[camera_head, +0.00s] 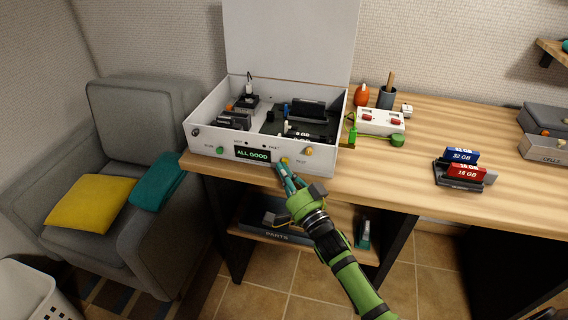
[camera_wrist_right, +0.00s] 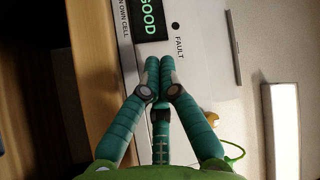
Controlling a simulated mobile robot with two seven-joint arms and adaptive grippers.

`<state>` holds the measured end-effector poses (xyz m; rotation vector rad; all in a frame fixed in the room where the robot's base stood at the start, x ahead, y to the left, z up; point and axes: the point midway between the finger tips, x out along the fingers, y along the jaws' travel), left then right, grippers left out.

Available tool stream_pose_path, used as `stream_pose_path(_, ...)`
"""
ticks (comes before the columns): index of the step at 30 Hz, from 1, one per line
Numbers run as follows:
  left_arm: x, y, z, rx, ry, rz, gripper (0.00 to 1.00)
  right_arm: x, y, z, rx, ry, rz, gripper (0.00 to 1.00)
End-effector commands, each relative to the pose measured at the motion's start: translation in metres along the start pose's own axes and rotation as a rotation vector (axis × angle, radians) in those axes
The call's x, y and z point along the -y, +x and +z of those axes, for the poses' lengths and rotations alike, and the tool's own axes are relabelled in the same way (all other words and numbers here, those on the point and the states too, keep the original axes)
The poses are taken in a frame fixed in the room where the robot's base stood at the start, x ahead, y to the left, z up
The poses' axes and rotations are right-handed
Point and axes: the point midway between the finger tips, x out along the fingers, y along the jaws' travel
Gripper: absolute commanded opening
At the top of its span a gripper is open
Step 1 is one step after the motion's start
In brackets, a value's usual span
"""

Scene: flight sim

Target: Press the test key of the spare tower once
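The white tower case (camera_head: 318,165) stands on the desk with its lid raised. Its front screen (camera_head: 253,154) reads "ALL GOOD" in green; part of it shows in the wrist view (camera_wrist_right: 148,15). A yellow key (camera_head: 285,160) sits beside the TEST label, right of the screen. My right gripper (camera_head: 281,167) is at the front panel, its tips just below and left of that key. In the wrist view its fingers (camera_wrist_right: 161,66) are closed together with nothing between them, and they hide the key. Whether they touch the panel I cannot tell. My left gripper is out of view.
A green button (camera_head: 220,150) and a yellow-orange knob (camera_head: 309,151) are on the same panel. Right of the case are a white box with red switches (camera_head: 380,121) and a green round thing (camera_head: 397,140). Memory modules (camera_head: 465,171) stand further right. The desk (camera_head: 400,178) between is clear.

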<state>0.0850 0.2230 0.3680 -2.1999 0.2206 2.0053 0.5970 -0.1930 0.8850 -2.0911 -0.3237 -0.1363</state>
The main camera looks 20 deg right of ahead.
Motion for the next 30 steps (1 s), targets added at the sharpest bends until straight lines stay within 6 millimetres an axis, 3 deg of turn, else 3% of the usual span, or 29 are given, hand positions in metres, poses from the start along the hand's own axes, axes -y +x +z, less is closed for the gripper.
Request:
stream_pose_path(21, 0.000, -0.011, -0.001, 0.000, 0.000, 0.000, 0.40, 0.010, -0.013, 0.009, 0.000, 0.001, 0.000, 0.00)
stream_pose_path(30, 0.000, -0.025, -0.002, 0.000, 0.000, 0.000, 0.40, 0.025, -0.033, 0.023, 0.000, 0.003, 0.001, 0.00)
